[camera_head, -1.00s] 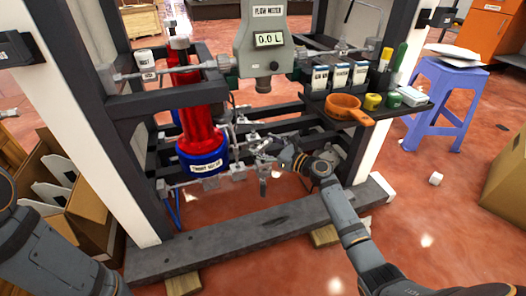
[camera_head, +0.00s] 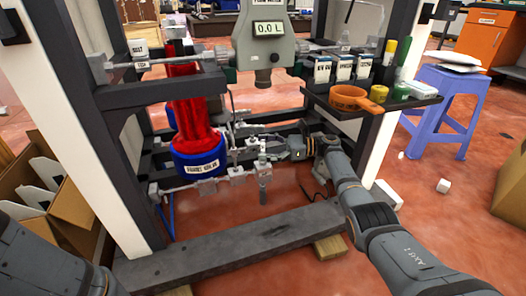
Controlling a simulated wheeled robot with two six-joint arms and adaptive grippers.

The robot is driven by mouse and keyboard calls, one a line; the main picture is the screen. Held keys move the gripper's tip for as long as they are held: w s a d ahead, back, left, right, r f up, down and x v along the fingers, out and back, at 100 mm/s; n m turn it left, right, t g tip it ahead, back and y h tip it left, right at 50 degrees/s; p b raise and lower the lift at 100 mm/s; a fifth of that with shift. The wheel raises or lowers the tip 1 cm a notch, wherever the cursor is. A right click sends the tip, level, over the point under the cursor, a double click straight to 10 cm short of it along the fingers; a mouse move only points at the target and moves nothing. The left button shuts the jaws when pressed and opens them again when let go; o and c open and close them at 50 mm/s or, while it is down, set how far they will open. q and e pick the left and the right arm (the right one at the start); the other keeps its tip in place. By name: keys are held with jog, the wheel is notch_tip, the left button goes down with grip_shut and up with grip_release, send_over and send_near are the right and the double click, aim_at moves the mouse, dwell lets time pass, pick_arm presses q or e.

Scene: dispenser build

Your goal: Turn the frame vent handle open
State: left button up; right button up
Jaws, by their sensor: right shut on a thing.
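My right gripper (camera_head: 273,149) reaches in from the right, low inside the dark frame, and is shut on a small metal handle (camera_head: 262,150) at the pipework. I take this to be the frame vent handle; its angle is too small to read. Just below hangs a grey lever-like piece (camera_head: 264,189) on the lower metal pipe (camera_head: 222,180). My left arm shows at the lower left, but its gripper is out of view.
A red cylinder with a blue labelled base (camera_head: 200,164) stands left of the gripper. The flow meter (camera_head: 268,40) reading 0.0 L hangs above.

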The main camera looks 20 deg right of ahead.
aim_at(262, 147)
jog(key=shift+a+n+g+b, duration=0.1)
jog(key=shift+n+g+b, duration=0.3)
jog(key=shift+g, duration=0.3)
jog(key=o, duration=0.9)
jog(key=shift+f, duration=0.1)
notch_tip(262, 147, up, 10)
jog(key=shift+r, duration=0.1)
